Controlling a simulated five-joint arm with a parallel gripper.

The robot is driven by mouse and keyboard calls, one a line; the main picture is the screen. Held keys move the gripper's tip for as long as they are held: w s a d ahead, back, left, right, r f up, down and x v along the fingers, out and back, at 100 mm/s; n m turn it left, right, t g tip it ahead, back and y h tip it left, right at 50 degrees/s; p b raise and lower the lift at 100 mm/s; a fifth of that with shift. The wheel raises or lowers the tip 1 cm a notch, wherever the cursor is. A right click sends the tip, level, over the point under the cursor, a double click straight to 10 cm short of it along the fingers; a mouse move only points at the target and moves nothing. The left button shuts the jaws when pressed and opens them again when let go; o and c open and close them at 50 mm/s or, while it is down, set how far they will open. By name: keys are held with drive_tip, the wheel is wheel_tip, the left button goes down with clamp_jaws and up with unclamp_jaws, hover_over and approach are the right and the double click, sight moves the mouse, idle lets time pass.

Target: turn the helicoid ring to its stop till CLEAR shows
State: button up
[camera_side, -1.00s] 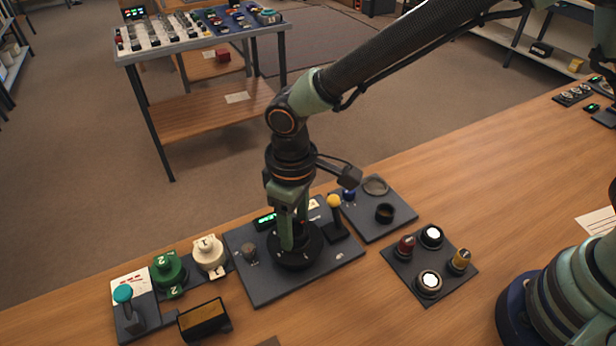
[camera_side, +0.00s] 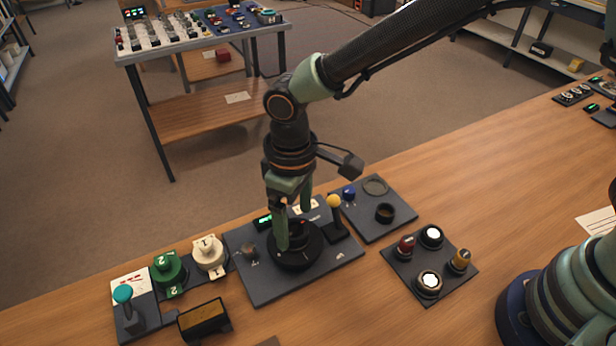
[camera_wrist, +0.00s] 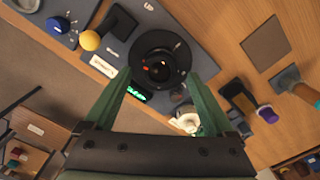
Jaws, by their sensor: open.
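The black helicoid ring (camera_side: 294,250) sits on the dark grey plate (camera_side: 262,290), with a small orange-red mark on its raised centre. In the wrist view the ring (camera_wrist: 160,58) shows between and beyond my fingers. My gripper (camera_side: 294,230) is open, its fingers apart and over the ring, holding nothing. Its two green fingers also show in the wrist view (camera_wrist: 159,74). Whether a fingertip touches the ring I cannot tell. A small display (camera_side: 264,221) with green lit text stands behind the ring; it also shows in the wrist view (camera_wrist: 136,93), its text too small to read.
A yellow-topped lever (camera_side: 334,202) stands close right of the ring, and a grey knob (camera_side: 250,251) to its left. Green (camera_side: 168,270) and cream (camera_side: 208,255) dials are further left. A plate with several knobs (camera_side: 412,285) is at right. Bare table lies beyond it.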

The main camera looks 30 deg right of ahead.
sight(295, 229)
wheel_tip(295, 229, up, 10)
drive_tip(key=shift+r, duration=0.15)
idle(0.4)
drive_tip(key=s+d+r+m+t, duration=0.1)
drive_tip(key=d+r+m+t, duration=0.1)
drive_tip(key=d, duration=0.7)
drive_tip(key=s+d+r+m+t, duration=0.1)
drive_tip(key=s+d+r+m, duration=0.1)
drive_tip(key=d, duration=0.8)
drive_tip(key=s+d+r+m+t, duration=0.2)
drive_tip(key=d+m, duration=0.1)
drive_tip(key=d, duration=0.7)
drive_tip(key=shift+r+t, duration=0.15)
drive_tip(key=shift+t, duration=0.15)
